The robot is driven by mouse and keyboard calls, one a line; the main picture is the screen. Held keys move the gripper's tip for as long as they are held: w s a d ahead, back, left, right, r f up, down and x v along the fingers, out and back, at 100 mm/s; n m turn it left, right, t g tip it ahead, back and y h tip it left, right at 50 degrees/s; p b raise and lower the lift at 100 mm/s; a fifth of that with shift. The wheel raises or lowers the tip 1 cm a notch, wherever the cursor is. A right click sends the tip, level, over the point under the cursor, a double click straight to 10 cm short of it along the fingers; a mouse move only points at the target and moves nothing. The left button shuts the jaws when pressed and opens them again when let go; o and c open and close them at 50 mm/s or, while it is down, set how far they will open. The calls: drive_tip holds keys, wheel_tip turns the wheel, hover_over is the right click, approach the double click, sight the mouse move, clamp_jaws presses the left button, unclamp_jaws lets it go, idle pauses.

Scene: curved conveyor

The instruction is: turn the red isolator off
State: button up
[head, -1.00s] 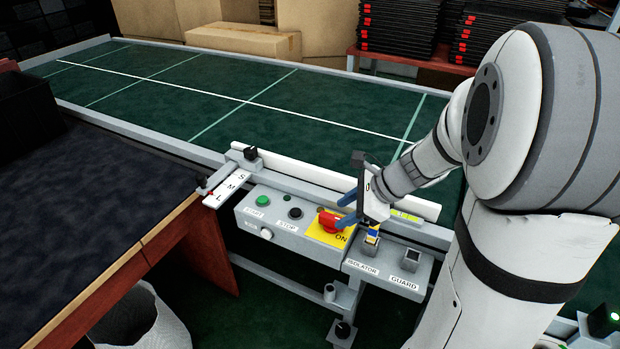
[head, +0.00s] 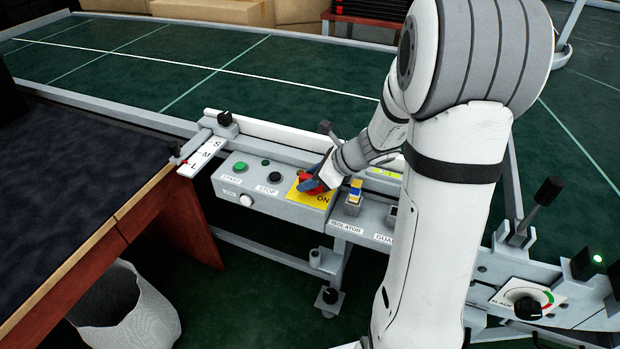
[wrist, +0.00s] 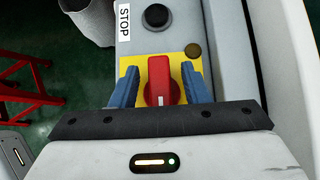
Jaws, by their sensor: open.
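The red isolator (head: 311,184) is a red rotary handle on a yellow plate (head: 318,201), beside the word ON, on the grey control box. In the wrist view the red handle (wrist: 160,82) stands in line with my view, its white mark toward my gripper. My gripper (wrist: 158,85) is open, with one blue finger on each side of the handle. A small gap shows on both sides, so the fingers appear not to touch it. In the head view my gripper (head: 314,182) is at the handle and partly hides it.
The black STOP button (head: 274,177) and green START button (head: 240,166) are left of the isolator. A yellow-and-blue block in a socket (head: 354,193) stands close on the right. The green conveyor (head: 200,70) lies behind, and a wooden-edged table (head: 80,170) is at left.

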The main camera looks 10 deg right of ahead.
drive_tip(key=shift+c, duration=0.3)
clamp_jaws()
drive_tip(key=shift+n+p, duration=0.3)
drive_tip(key=n+g+p, duration=0.1)
drive_tip(key=n+g+y+p, duration=0.1)
drive_tip(key=n+p, duration=0.1)
drive_tip(key=shift+s+r+g, duration=0.1)
drive_tip(key=shift+r+g, duration=0.1)
drive_tip(key=shift+g, duration=0.2)
drive_tip(key=n+g+p, duration=0.3)
drive_tip(key=n, duration=0.2)
drive_tip(key=shift+s+y+p, duration=0.1)
drive_tip(key=shift+y+p, duration=0.2)
drive_tip(key=shift+y, duration=0.1)
drive_tip(key=n+g+h+p, duration=0.1)
drive_tip(key=n+g+p, duration=0.1)
drive_tip(key=n+g, duration=0.1)
drive_tip(key=shift+f+n+g+p, duration=0.1)
drive_tip(key=shift+n+g+p, duration=0.25)
drive_tip(key=shift+n, duration=0.45)
drive_tip(key=shift+s+n+g+h+p, duration=0.1)
drive_tip(key=shift+n+g+h+p, duration=0.3)
drive_tip(key=shift+n+g+h, duration=0.55)
drive_tip(key=shift+s+n+g+h+p, duration=0.1)
drive_tip(key=shift+n+g+h+p, duration=0.35)
drive_tip(key=shift+n, duration=0.9)
drive_tip(key=shift+f, duration=0.1)
